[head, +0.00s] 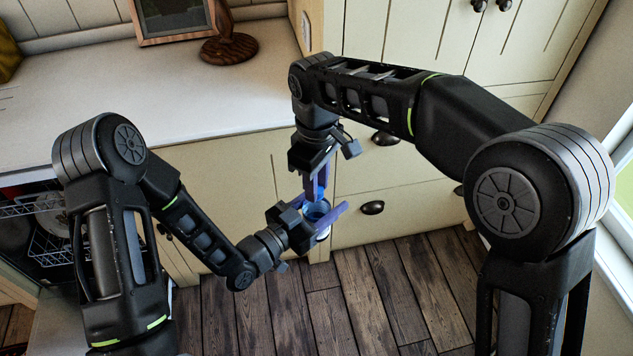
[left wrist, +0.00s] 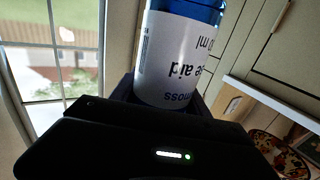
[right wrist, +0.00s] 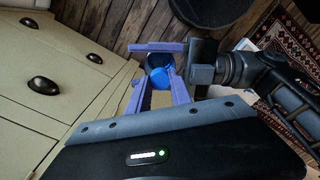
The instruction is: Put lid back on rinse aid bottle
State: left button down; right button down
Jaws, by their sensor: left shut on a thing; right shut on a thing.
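The rinse aid bottle (left wrist: 180,55) has blue contents and a white label, which fills the upper middle of the left wrist view. My left gripper (head: 321,214) is shut on the bottle (head: 318,209), held in the air in front of the cabinets. My right gripper (head: 316,185) comes from above, shut on the small blue lid (right wrist: 157,81), which shows between its purple fingers in the right wrist view. The lid is close to the bottle's top; I cannot tell if they touch. The bottle's neck is mostly hidden.
Cream drawers with dark cup handles (head: 372,208) stand just behind my grippers. A white countertop (head: 215,95) with a picture frame and brown stand is at upper left. An open dishwasher rack (head: 50,245) is at left. The wooden floor (head: 350,300) below is clear.

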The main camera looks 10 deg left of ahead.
jog(key=c, duration=1.1)
grip_release()
jog(key=shift+r, duration=0.1)
notch_tip(320, 180, up, 7)
jog(key=shift+r, duration=0.2)
jog(key=shift+w+f, duration=0.1)
